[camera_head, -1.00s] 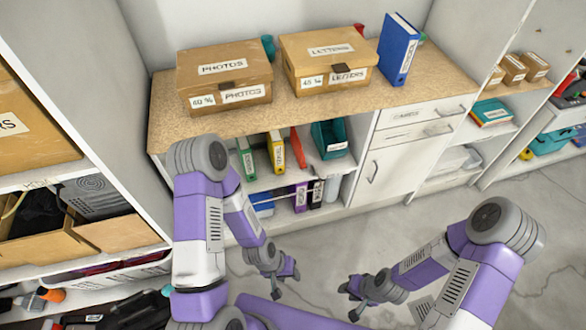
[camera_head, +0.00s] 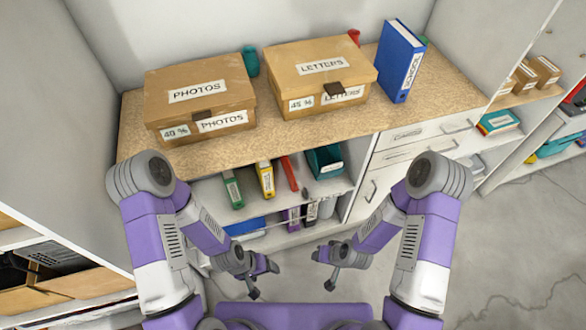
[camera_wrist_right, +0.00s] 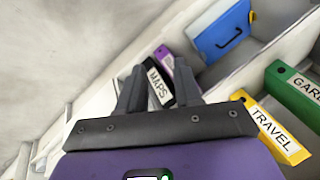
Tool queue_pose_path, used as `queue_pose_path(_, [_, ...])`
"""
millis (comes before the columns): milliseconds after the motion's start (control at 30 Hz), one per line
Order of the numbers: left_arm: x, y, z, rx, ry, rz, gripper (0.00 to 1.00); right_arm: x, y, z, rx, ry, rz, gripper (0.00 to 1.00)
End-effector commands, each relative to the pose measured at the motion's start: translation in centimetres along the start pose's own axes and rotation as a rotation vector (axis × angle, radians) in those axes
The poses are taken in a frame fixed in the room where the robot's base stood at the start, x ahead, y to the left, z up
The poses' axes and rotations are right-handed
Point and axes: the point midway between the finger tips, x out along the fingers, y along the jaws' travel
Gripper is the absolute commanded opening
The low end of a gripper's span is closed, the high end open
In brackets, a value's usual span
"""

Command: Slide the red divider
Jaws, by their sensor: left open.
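The red divider (camera_head: 289,173) stands on the upper open shelf of the cabinet. It leans between the yellow binder (camera_head: 266,180) and the teal box (camera_head: 325,161). My left gripper (camera_head: 266,272) is open and empty, low in front of the cabinet and well short of the divider. My right gripper (camera_head: 328,268) is also low in front of the cabinet, apart from the divider. In the right wrist view its two fingers (camera_wrist_right: 160,88) stand apart, with the black MAPS binder (camera_wrist_right: 160,87) seen beyond them. The divider does not show in that view.
A green binder (camera_head: 232,190) stands left of the yellow one. Cardboard boxes (camera_head: 200,100) and a blue binder (camera_head: 399,62) stand on the worktop. Floor at the right is clear.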

Motion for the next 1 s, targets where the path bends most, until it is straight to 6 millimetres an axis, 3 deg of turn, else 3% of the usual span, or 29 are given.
queue_pose_path(33, [1.0,-0.4,0.0,-0.001,-0.002,0.000,0.74,1.8,-0.3,-1.9,-0.059,0.091,-0.009,0.34])
queue_pose_path(100, [1.9,-0.8,0.0,-0.001,-0.002,0.000,0.74,3.4,-1.2,-5.3,-0.157,0.251,-0.023,0.34])
queue_pose_path(200, [3.2,-1.2,0.0,-0.001,-0.003,-0.001,0.74,4.6,-3.3,-10.2,-0.293,0.499,-0.046,0.34])
queue_pose_path(300, [4.3,-1.7,-0.1,-0.002,-0.003,-0.001,0.74,4.7,-5.6,-13.9,-0.407,0.737,-0.067,0.34])
queue_pose_path(400, [5.1,-2.0,-0.1,-0.001,-0.003,-0.001,0.74,3.9,-7.8,-16.4,-0.489,0.942,-0.083,0.34])
queue_pose_path(533, [5.8,-2.2,-0.1,-0.001,-0.002,-0.001,0.74,2.6,-9.8,-18.0,-0.551,1.132,-0.097,0.34])
queue_pose_path(700, [6.2,-2.4,-0.2,-0.001,-0.002,-0.001,0.74,1.7,-11.0,-18.9,-0.578,1.244,-0.105,0.34])
queue_pose_path(1000, [7.2,-2.8,-0.2,-0.001,-0.002,-0.001,0.74,3.0,-12.6,-22.6,-0.578,1.256,-0.105,0.34])
